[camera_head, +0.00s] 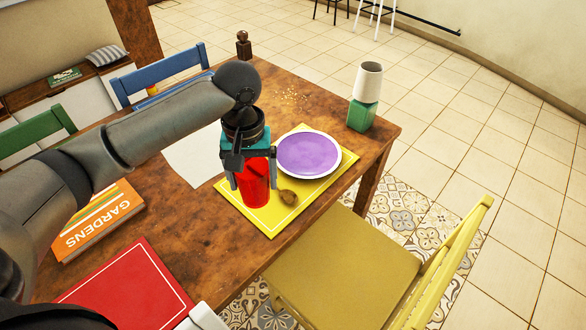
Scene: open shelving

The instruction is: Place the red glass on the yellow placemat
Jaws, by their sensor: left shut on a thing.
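The red glass (254,185) is upright at the left part of the yellow placemat (270,221). My left gripper (253,182) comes down from above and is shut on the glass, with one finger on each side of it. The base of the glass appears at the placemat's surface; I cannot tell for sure whether it touches. A purple plate with a white rim (309,153) lies on the placemat to the right of the glass. A brown spoon-like item (288,198) lies on the placemat beside the glass. My right gripper is not in view.
A yellow chair (345,268) stands at the near side. Blue (160,72) and green (38,128) chairs stand at left.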

